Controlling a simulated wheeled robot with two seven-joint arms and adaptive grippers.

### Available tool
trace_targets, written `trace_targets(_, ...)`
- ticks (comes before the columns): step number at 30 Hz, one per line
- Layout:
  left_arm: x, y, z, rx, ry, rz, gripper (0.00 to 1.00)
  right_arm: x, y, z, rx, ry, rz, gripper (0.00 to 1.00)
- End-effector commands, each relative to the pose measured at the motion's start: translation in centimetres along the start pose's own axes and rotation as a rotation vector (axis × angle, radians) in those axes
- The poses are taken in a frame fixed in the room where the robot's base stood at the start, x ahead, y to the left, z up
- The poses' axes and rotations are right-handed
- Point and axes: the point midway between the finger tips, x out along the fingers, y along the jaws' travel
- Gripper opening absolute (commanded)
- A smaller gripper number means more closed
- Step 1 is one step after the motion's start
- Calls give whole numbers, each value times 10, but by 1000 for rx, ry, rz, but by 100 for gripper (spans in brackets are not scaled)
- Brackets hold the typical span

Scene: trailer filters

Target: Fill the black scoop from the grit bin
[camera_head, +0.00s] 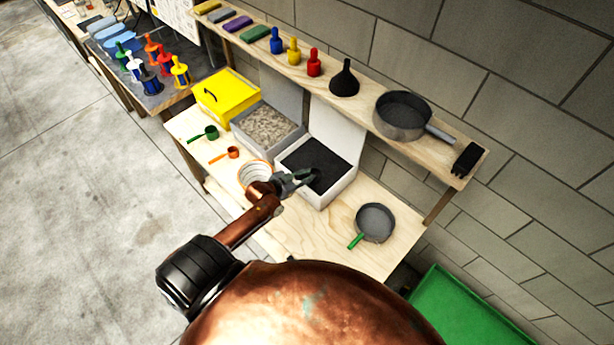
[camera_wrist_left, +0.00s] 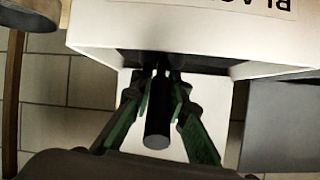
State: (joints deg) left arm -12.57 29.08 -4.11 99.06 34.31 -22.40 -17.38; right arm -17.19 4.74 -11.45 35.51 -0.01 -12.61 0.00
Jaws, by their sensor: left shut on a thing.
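My left gripper (camera_head: 300,180) is at the front of the white bin (camera_head: 322,200), which holds black granules (camera_head: 330,165). In the left wrist view its green-lined fingers (camera_wrist_left: 161,78) are shut on the black scoop (camera_wrist_left: 157,125), with the handle end sticking out between them. The scoop's bowl is dark against the dark bin opening, so how full it is cannot be told. A grey bin (camera_head: 243,137) of pale, coarse grit (camera_head: 266,125) stands to the left of the white bin. My right gripper is not in view.
A shut yellow box (camera_head: 226,97), green scoop (camera_head: 205,133), orange scoop (camera_head: 226,153) and orange-rimmed round dish (camera_head: 243,180) are on the left. A green-handled pan (camera_head: 375,222) lies right. The shelf above holds a funnel (camera_head: 344,82) and pot (camera_head: 402,117). Bare bench lies in front.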

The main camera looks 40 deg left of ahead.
Motion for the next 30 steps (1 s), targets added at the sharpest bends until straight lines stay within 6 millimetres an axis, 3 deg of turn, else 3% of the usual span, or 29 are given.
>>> trace_targets(5, 6, 2, 8, 0, 2, 0, 0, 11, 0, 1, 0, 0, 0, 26)
trace_targets(30, 40, -4, -12, 1, 1, -1, 0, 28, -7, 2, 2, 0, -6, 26)
